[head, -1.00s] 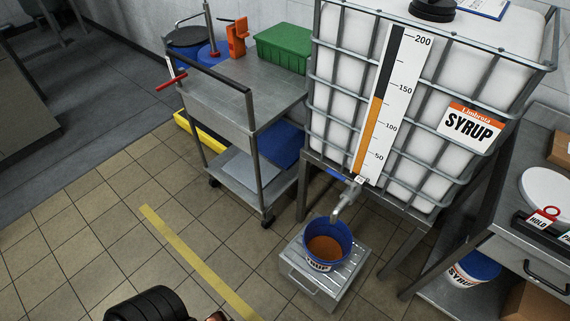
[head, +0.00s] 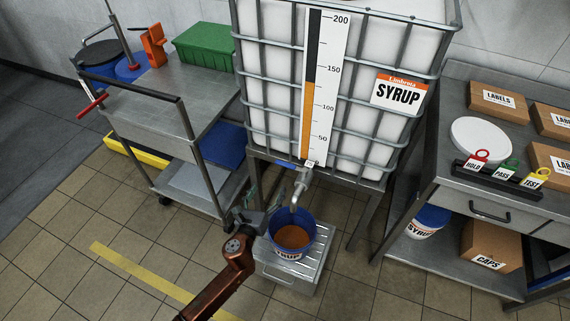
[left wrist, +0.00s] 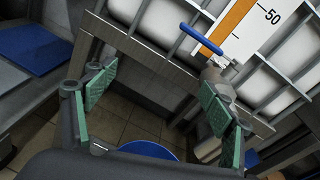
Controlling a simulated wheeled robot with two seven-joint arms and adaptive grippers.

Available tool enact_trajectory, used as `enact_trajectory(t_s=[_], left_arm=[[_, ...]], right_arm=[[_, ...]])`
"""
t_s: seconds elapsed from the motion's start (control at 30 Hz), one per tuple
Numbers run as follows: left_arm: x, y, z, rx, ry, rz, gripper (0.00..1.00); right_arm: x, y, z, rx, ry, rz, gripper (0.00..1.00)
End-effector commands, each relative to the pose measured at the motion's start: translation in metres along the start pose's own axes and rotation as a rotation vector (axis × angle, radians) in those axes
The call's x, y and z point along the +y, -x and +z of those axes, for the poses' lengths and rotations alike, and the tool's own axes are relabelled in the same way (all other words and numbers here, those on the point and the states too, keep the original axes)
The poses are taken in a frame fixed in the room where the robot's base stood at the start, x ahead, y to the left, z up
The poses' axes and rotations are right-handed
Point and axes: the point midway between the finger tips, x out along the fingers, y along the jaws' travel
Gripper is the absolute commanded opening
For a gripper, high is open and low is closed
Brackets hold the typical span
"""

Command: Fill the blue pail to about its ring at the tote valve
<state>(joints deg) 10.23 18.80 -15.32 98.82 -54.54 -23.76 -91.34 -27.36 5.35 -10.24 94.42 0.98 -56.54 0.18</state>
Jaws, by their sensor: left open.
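The blue pail (head: 315,235) stands upright on a slatted metal step under the tote's spout, with orange-brown syrup inside. I cannot make out its ring or a falling stream. The tote valve (head: 302,182) has a blue handle (head: 287,163) lying crosswise below the gauge. In the left wrist view the handle (left wrist: 200,40) is ahead of the fingers, and the pail's blue edge (left wrist: 148,150) shows low between them. My left gripper (head: 262,205) is open and empty, left of the spout and beside the pail, below the handle. My right gripper is not in view.
The caged syrup tote (head: 355,130) has a gauge (head: 322,90) reading between 100 and 150. A metal cart (head: 160,110) stands left. A bench at right holds boxes and HOLD, PASS and TEST tags (head: 500,172). The slatted step (head: 300,272) bears the pail.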

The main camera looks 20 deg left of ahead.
Motion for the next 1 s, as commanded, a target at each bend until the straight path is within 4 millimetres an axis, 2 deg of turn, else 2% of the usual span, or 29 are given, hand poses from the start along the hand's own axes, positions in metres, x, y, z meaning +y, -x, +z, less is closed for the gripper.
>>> enact_trajectory(t_s=[0.03,0.1,0.2,0.27,0.37,0.6,0.7,1.0], left_arm=[[-0.017,-0.006,0.019,-0.038,-0.095,-0.037,0.76],[-0.033,-0.01,0.035,-0.075,-0.2,-0.069,0.76],[-0.045,-0.015,0.046,-0.103,-0.276,-0.091,0.76],[-0.047,-0.02,0.048,-0.109,-0.29,-0.095,0.76],[-0.048,-0.033,0.048,-0.109,-0.291,-0.095,0.76],[-0.051,-0.069,0.05,-0.106,-0.287,-0.093,0.76],[-0.052,-0.079,0.051,-0.106,-0.287,-0.092,0.76],[-0.053,-0.09,0.054,-0.106,-0.285,-0.092,0.76]], right_arm=[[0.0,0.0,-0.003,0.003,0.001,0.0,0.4],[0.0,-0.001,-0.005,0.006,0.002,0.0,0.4],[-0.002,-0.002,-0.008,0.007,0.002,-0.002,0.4],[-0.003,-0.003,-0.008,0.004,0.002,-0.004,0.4],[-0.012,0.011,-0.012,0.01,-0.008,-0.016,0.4],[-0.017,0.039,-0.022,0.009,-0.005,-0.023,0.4],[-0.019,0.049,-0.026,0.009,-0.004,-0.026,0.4],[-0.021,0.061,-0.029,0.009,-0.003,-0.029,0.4]])
